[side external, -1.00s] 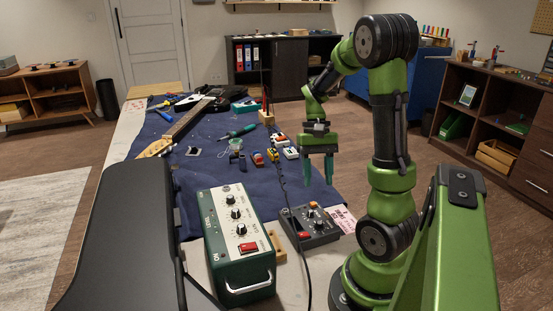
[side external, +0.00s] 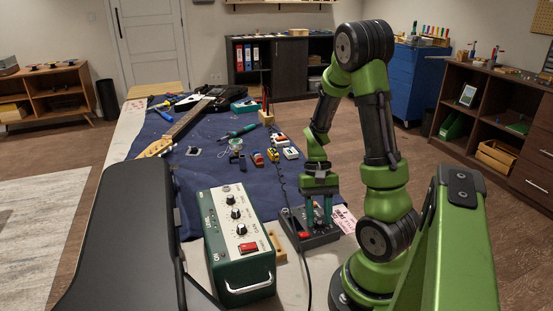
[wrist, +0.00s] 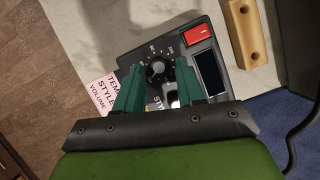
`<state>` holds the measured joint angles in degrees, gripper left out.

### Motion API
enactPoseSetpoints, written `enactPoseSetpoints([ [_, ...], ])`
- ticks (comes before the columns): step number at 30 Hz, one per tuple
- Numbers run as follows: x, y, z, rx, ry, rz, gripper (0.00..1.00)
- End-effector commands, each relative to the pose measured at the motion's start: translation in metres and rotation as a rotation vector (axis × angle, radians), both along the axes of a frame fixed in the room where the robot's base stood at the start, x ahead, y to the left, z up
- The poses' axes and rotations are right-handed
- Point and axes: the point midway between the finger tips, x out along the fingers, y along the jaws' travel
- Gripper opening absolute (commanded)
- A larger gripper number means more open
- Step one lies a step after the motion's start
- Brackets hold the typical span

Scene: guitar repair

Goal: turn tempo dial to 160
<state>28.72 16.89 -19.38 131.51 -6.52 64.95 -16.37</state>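The dark grey control box (side external: 322,238) with a red button lies at the front right of the bench, and its dial is hidden behind my gripper in the side view. In the wrist view a black round dial (wrist: 158,69) shows on the box, with small pale marks around it too small to read. My gripper (side external: 318,222) points down over the box. In the wrist view its two green fingers (wrist: 158,85) are spread apart, one at each side of the dial. I cannot tell whether they touch it.
A green amplifier-like box (side external: 237,240) with several knobs stands left of the control box. A pink printed card (wrist: 100,92) lies beside the control box. A wooden block (wrist: 244,30) lies near its red button (wrist: 198,34).

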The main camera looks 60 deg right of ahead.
Motion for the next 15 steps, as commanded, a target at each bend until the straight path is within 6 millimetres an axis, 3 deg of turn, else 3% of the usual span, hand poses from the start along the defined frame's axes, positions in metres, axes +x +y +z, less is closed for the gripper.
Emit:
enactPoseSetpoints([
  [1, 0.0, 0.0, 0.0001, 0.0, 0.0, 0.0, 0.3],
  [7, 0.0001, -0.0002, 0.0002, 0.0, 0.0, 0.001, 0.0],
  [15, 0.0015, 0.0009, 0.0003, 0.0, 0.0, 0.113, 0.0],
])
